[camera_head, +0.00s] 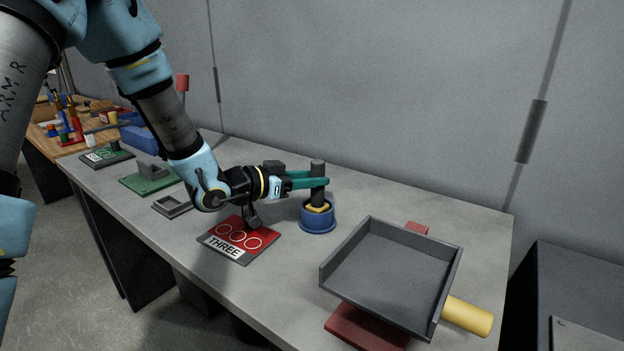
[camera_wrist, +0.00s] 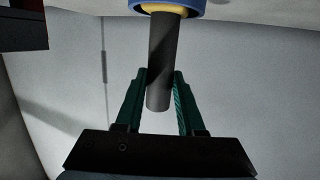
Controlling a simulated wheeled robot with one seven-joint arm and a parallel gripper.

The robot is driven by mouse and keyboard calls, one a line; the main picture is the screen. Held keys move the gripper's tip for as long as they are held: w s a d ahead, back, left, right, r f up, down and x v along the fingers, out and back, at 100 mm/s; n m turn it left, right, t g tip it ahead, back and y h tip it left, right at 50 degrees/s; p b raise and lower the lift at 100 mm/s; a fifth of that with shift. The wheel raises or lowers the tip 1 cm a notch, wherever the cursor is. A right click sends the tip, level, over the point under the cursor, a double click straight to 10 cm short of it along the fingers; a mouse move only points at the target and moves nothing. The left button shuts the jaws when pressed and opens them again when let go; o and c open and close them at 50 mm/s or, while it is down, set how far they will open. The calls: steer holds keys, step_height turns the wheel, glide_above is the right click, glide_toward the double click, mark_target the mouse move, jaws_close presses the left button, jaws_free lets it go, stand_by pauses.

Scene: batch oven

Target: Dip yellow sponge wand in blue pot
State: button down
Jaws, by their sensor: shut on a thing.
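The yellow sponge wand has a dark grey handle (camera_head: 317,176) and a yellow sponge end (camera_head: 318,207). It stands about upright, with its sponge end in the mouth of the blue pot (camera_head: 318,220) on the grey table. My gripper (camera_head: 318,183) is shut on the handle above the pot. In the wrist view, my green fingers (camera_wrist: 162,82) hold the handle (camera_wrist: 160,60) from both sides. The sponge (camera_wrist: 163,9) shows as a yellow band inside the blue pot rim (camera_wrist: 196,4). The lower part of the sponge is hidden inside the pot.
A red plate marked THREE (camera_head: 238,240) lies left of the pot. A dark grey tray (camera_head: 390,275) with a yellow handle (camera_head: 467,315) stands at the right on red supports. A small grey frame (camera_head: 172,206) and a green plate (camera_head: 150,181) are farther left. The wall is behind.

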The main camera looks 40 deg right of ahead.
step_height(320, 180, up, 10)
steer(key=p, duration=0.7)
stand_by(1.1)
